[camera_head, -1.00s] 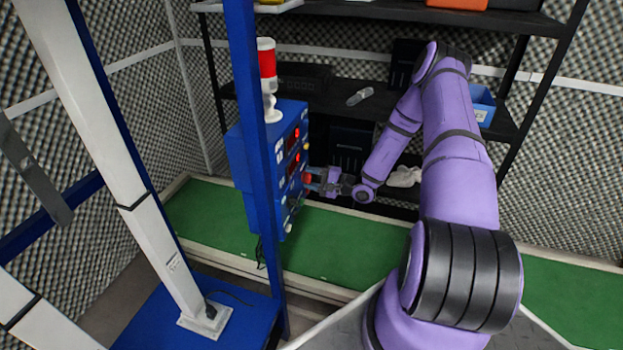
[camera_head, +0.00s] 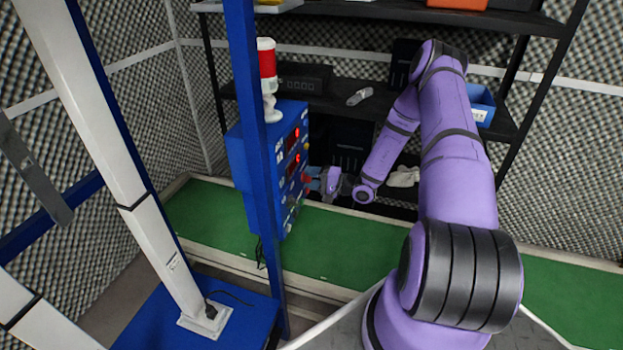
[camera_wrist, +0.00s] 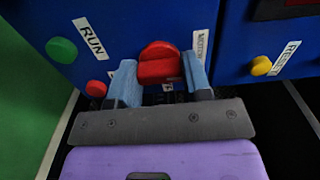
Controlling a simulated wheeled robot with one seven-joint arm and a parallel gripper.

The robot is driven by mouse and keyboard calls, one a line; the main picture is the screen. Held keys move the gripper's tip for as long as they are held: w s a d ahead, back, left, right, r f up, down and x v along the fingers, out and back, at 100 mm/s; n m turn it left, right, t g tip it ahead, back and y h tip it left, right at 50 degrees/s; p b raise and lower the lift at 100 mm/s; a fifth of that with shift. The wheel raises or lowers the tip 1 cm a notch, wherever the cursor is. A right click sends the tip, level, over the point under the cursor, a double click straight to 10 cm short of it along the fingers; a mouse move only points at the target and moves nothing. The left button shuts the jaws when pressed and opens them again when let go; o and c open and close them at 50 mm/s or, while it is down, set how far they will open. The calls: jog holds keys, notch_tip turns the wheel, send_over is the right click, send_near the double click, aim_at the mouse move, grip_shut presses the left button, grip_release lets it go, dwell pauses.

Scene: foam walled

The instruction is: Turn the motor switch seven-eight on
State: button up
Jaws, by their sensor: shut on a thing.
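The red switch knob (camera_wrist: 158,64) sits on the blue control box (camera_wrist: 120,25), with a partly covered label reading like "MOTOR" beside it. My gripper (camera_wrist: 161,82) has one blue-padded finger on each side of the knob and is shut on it. The finger pads hide the knob's sides and part of the text around it. In the head view, the box (camera_head: 238,160) stands behind the blue post, and my gripper (camera_head: 318,180) reaches its panel from the right. The knob's exact angle is hard to read.
A green RUN button (camera_wrist: 61,50), a smaller red button (camera_wrist: 96,88) and a yellow button (camera_wrist: 261,66) are close to my fingers. A blue post (camera_head: 262,200) crosses in front of the box. A green conveyor belt (camera_head: 345,245) runs below. Black shelves (camera_head: 350,100) stand behind.

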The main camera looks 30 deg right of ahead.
jog(key=shift+f, duration=0.1)
jog(key=o, duration=0.9)
jog(key=v, duration=1)
jog(key=shift+s+d, duration=0.25)
jog(key=shift+s, duration=0.1)
